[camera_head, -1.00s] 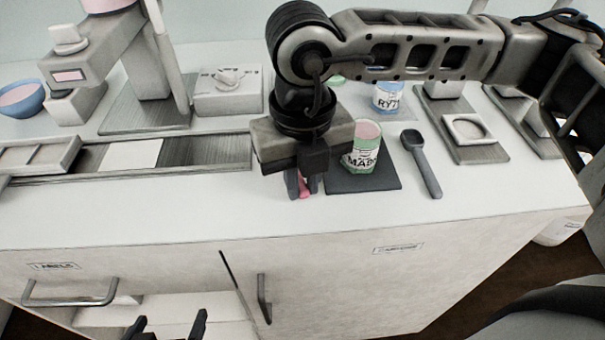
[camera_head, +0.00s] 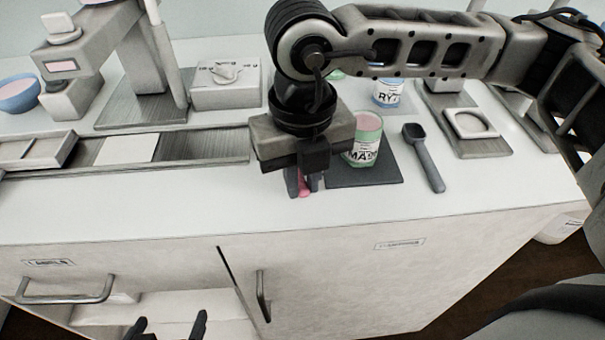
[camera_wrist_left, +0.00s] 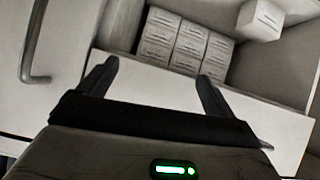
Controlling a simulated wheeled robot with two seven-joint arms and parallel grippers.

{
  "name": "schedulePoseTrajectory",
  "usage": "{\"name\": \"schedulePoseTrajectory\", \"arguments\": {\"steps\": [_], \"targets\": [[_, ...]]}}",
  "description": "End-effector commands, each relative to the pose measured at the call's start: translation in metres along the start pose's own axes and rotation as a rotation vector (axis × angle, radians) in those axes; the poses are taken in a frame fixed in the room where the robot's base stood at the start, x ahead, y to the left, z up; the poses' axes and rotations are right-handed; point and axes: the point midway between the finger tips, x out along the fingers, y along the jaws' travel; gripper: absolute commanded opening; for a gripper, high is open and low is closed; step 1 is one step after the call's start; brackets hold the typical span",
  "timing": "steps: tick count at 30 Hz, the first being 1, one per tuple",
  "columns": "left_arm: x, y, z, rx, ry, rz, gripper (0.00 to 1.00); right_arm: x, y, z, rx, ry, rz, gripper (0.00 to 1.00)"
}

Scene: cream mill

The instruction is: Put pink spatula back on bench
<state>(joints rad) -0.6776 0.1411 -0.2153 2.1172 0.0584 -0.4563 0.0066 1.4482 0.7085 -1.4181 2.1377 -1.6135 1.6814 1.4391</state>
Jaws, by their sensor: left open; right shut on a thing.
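My right gripper (camera_head: 304,184) points down just above or at the bench top (camera_head: 200,212), left of a dark square mat. It is shut on the pink spatula (camera_head: 304,186). Only a small pink part shows between the fingers; the rest is hidden by the gripper, and I cannot tell if it touches the bench. My left gripper (camera_head: 170,326) is open and empty at the bottom of the head view, in front of the cabinet; it also shows in the left wrist view (camera_wrist_left: 155,90).
A green-labelled jar (camera_head: 366,140) stands on the dark mat (camera_head: 372,178). A black scoop (camera_head: 424,158) lies to its right. A blue-labelled jar (camera_head: 388,94) stands behind. The front bench strip is clear. Below, an open drawer holds several white boxes (camera_wrist_left: 186,40).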

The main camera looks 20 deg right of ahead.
Motion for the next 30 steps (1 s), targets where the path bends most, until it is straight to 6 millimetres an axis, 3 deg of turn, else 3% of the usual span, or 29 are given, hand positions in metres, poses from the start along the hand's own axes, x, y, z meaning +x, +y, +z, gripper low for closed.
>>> {"name": "schedulePoseTrajectory", "arguments": {"steps": [22, 23, 25, 30], "targets": [[0.0069, -0.0007, 0.0088, 0.001, 0.004, 0.001, 0.91, 0.0079, 0.0002, 0.0, 0.0, 0.0, 0.0, 0.0], [0.0069, -0.0007, 0.0088, 0.001, 0.004, 0.001, 0.91, 0.0079, 0.0002, 0.0, 0.0, 0.0, 0.0, 0.19], [0.0069, -0.0007, 0.0089, 0.001, 0.004, 0.001, 0.91, 0.0079, 0.0002, 0.0, 0.0, 0.0, 0.0, 0.38], [0.007, -0.0007, 0.0091, 0.001, 0.004, 0.001, 0.91, 0.008, 0.0002, 0.0, 0.0, 0.0, 0.0, 0.42]]}}
